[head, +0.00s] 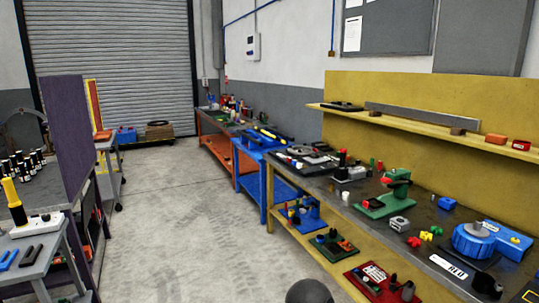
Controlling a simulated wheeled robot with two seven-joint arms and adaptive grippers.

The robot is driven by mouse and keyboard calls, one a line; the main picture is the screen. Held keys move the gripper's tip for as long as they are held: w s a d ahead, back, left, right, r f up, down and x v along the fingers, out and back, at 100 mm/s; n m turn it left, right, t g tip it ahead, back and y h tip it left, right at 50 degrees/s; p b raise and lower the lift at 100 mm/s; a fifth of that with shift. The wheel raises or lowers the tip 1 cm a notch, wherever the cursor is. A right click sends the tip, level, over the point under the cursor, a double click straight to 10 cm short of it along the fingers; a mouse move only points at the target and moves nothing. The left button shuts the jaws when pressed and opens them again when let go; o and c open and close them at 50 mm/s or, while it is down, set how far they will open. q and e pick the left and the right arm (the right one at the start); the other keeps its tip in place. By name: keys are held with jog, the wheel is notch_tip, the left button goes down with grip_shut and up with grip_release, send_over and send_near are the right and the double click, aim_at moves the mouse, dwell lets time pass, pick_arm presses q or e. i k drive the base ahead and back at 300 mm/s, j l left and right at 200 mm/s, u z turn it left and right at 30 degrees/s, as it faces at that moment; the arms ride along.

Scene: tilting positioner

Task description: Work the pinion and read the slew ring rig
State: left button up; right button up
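A blue round unit (465,246) with a grey disc on top stands at the right end of the near bench; it may be the slew ring rig. A blue housing (513,243) adjoins its right side. I cannot make out a pinion or any reading at this size. A white label plate with dark lettering (450,266) lies in front of the round unit. Neither of my grippers can be made out in the head view.
The near bench (350,203) also holds a green press-like device (390,195), a grey block (399,224) and small red and yellow parts (424,237). A yellow shelf (425,126) runs above. The concrete floor aisle (190,210) is clear. A left-hand bench holds several bottles.

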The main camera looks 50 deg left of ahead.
aim_at(314, 155)
jog(key=u, duration=1.3)
jog(key=i+j+u, duration=0.1)
jog(key=i+u, duration=0.35)
jog(key=i, duration=3.05)
